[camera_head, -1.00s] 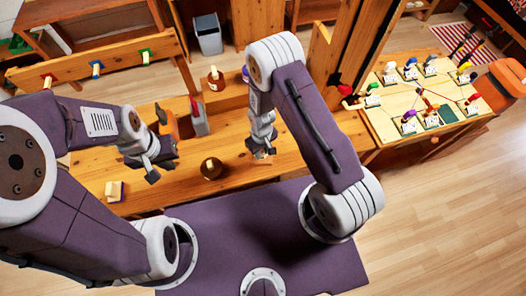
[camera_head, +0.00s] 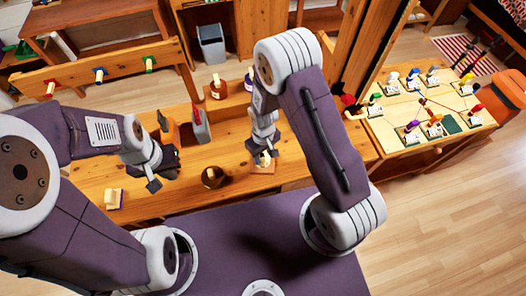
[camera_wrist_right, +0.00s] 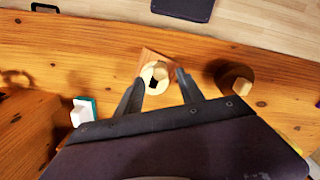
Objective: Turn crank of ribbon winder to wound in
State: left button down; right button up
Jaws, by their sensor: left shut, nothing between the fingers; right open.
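A small device with a square wooden base and a cream round top with a dark slot stands on the wooden bench (camera_head: 150,203); I take it for the ribbon winder (camera_head: 264,169). In the right wrist view the winder (camera_wrist_right: 156,76) shows between the fingertips. My right gripper (camera_head: 264,155) is open above it and hides much of it in the head view; I cannot tell whether a finger touches it. The crank is not clear. My left gripper (camera_head: 154,184) is shut and empty above the bench, further left.
A dark brown round pot with a pale wooden peg (camera_head: 213,177) stands just left of the winder. A pale wooden block (camera_head: 114,198) lies at the bench's left. A peg rail (camera_head: 125,68) stands behind. A board with coloured parts (camera_head: 425,105) is at right.

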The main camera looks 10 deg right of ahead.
notch_tip(320, 180, up, 4)
jog(key=shift+r, duration=0.2)
dwell(0.4)
jog(key=w+d+r+m+t+b, duration=0.2)
jog(key=d+r+b, duration=0.1)
jog(key=d+b, duration=0.4)
jog(key=s+m+b, duration=0.2)
jog(key=s+m, duration=0.1)
jog(key=s, duration=0.7)
jog(key=shift+d+r+g, duration=0.15)
jog(key=shift+d+g, duration=0.25)
jog(key=shift+s, duration=0.15)
